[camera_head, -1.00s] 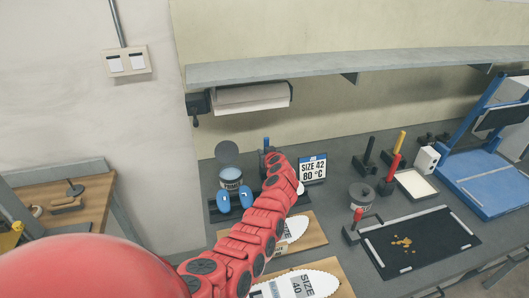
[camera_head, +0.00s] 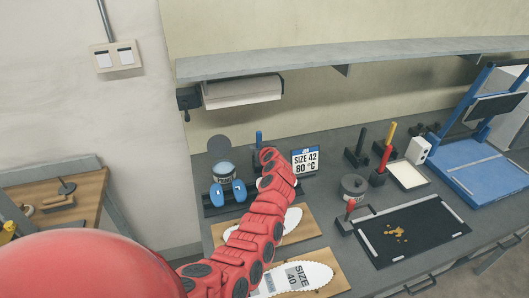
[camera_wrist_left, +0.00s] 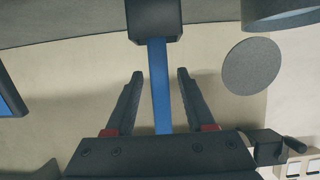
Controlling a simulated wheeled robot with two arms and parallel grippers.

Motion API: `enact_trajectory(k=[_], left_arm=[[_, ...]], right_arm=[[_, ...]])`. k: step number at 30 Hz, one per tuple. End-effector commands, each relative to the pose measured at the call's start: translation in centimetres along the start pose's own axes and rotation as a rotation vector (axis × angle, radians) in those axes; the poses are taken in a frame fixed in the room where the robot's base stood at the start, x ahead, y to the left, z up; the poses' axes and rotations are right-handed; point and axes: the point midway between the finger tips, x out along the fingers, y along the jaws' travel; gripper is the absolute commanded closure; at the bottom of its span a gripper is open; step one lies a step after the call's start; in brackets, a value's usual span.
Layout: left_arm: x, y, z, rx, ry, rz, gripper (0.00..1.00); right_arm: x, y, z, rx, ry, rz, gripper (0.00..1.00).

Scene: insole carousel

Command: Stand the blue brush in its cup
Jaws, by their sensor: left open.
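The blue brush (camera_head: 259,136) stands upright at the back of the bench, just behind the end of my left arm in the head view. In the left wrist view its blue handle (camera_wrist_left: 160,88) runs into a dark block-like cup (camera_wrist_left: 155,20). My left gripper (camera_wrist_left: 160,76) is open. Its two fingers lie on either side of the handle, with a gap showing on both sides. In the head view my own arm hides the left gripper's fingers and most of the cup. My right gripper is not in view.
A grey container (camera_head: 222,170) with a round lid behind it stands left of the brush, near two blue objects (camera_head: 229,192). A size and temperature sign (camera_head: 305,162) stands right. Boards with insoles (camera_head: 294,281) lie in front. A shelf (camera_head: 330,58) hangs above.

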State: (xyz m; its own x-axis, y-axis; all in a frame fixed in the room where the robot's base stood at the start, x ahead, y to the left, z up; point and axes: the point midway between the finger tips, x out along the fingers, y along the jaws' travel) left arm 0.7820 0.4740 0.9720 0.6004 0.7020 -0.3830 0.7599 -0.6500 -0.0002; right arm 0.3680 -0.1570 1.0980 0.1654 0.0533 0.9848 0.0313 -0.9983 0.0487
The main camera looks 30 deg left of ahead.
Motion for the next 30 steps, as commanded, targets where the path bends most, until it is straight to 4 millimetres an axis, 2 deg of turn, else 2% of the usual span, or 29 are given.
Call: enact_trajectory(k=[12, 18, 24, 30], left_arm=[[-6.1, 0.0, 0.1, -0.005, 0.001, 0.002, 0.46], [-8.4, 0.1, 0.1, -0.002, 0.000, 0.001, 0.46], [-9.4, -0.1, 0.0, -0.002, -0.001, 0.001, 0.46], [-9.4, -0.1, 0.0, -0.001, -0.001, 0.001, 0.46]], right_arm=[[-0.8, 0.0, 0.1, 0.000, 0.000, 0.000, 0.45], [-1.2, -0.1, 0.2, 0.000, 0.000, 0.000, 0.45], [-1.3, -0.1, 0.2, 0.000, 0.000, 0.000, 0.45], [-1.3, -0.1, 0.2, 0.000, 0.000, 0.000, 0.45]])
